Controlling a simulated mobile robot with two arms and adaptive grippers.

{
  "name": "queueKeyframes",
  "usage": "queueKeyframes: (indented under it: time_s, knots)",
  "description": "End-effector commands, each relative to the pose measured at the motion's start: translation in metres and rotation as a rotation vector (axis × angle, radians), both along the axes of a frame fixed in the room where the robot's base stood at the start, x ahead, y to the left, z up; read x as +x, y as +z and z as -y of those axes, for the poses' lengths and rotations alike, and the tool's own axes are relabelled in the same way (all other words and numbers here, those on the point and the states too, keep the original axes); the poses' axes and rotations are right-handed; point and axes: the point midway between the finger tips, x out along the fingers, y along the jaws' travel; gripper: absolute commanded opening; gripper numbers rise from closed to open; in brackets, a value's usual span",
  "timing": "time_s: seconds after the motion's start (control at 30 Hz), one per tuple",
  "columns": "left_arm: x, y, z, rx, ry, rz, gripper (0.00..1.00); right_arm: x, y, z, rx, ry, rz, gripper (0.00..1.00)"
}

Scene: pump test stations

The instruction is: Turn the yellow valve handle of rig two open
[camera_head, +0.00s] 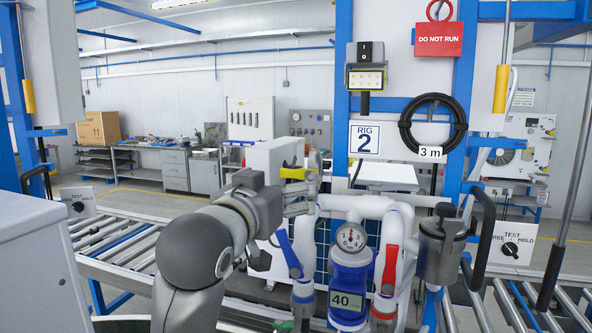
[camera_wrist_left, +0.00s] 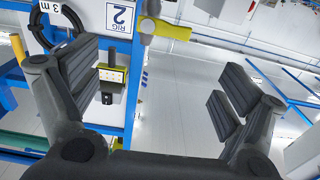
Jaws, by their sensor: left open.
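The yellow valve handle (camera_head: 294,173) is on the white pipework of rig two, left of the "RIG 2" sign (camera_head: 364,139). My left gripper (camera_head: 309,186) is right beside it in the head view, partly overlapping the pipe there. In the left wrist view the yellow handle (camera_wrist_left: 173,30) lies near the top, extending right from a white pipe. The open left gripper (camera_wrist_left: 155,80) spreads its dark fingers to either side, with nothing held between them. Whether a finger touches the handle cannot be told. My right gripper is not in view.
A blue handle (camera_head: 290,254) and a red handle (camera_head: 390,268) sit lower on the pipes, around a dial gauge (camera_head: 351,237) and a "40" display (camera_head: 347,301). A metal canister (camera_head: 441,249) stands right. Roller conveyors (camera_head: 115,245) flank the rig. A coiled black hose (camera_head: 431,124) hangs above.

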Motion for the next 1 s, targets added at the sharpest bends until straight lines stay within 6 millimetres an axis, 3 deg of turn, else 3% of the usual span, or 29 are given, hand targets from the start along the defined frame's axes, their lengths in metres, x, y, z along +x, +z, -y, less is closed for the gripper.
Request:
queueKeyframes:
  time_s: [0.17,0.6,1.0]
  knots:
    - [0.017,0.003,0.006,0.001,0.001,-0.004,0.94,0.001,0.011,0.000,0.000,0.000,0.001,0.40]
    - [0.086,0.003,0.028,0.002,0.001,-0.003,0.94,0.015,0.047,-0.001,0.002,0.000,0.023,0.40]
    - [0.102,0.000,0.033,0.000,0.001,-0.001,0.94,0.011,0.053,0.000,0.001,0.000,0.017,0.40]
